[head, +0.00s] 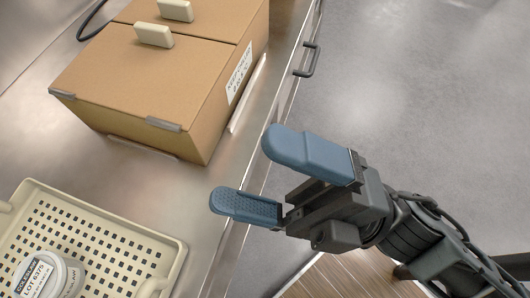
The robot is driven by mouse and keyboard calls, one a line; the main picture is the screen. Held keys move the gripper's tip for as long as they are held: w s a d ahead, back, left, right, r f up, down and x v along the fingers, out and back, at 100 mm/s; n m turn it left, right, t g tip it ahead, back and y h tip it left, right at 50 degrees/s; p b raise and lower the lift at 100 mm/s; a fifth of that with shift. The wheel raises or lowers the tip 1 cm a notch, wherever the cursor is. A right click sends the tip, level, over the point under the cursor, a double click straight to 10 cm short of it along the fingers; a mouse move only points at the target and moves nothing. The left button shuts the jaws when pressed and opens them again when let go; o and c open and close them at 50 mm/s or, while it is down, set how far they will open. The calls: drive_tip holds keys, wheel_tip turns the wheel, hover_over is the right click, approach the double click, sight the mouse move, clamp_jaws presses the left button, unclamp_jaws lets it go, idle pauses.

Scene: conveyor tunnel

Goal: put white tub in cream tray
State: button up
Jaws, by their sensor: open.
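The white tub (50,275) has a label reading "LOT 6375" and shows at the bottom left, partly cut off by the frame edge. It appears inside the cream tray (150,243), a perforated, low-walled tray on the metal surface; its base is out of view. My gripper (240,176) is at the centre right, with its two blue fingers spread apart and nothing between them. It is well to the right of the tub and apart from the tray, over the edge of the metal surface.
A brown box (150,80) with cream handles and a printed label stands on the metal surface (35,140) behind the tray. A dark handle (308,60) is on the front side of the counter. Grey floor (430,90) lies open to the right.

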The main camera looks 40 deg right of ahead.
drive_tip(key=s+d+f+m+g+h, duration=0.1)
drive_tip(key=s+d+f+m+h, duration=0.4)
drive_tip(key=m+h, duration=0.3)
drive_tip(key=s+d+f+m+g+h, duration=0.2)
drive_tip(key=s+d+f+m+h, duration=0.3)
drive_tip(key=m, duration=1.1)
wheel_tip(320, 180, down, 2)
drive_tip(key=d+h, duration=0.2)
drive_tip(key=h, duration=0.1)
drive_tip(key=shift+s+d+f, duration=0.15)
drive_tip(key=shift+s+d, duration=0.05)
drive_tip(key=shift+d, duration=0.2)
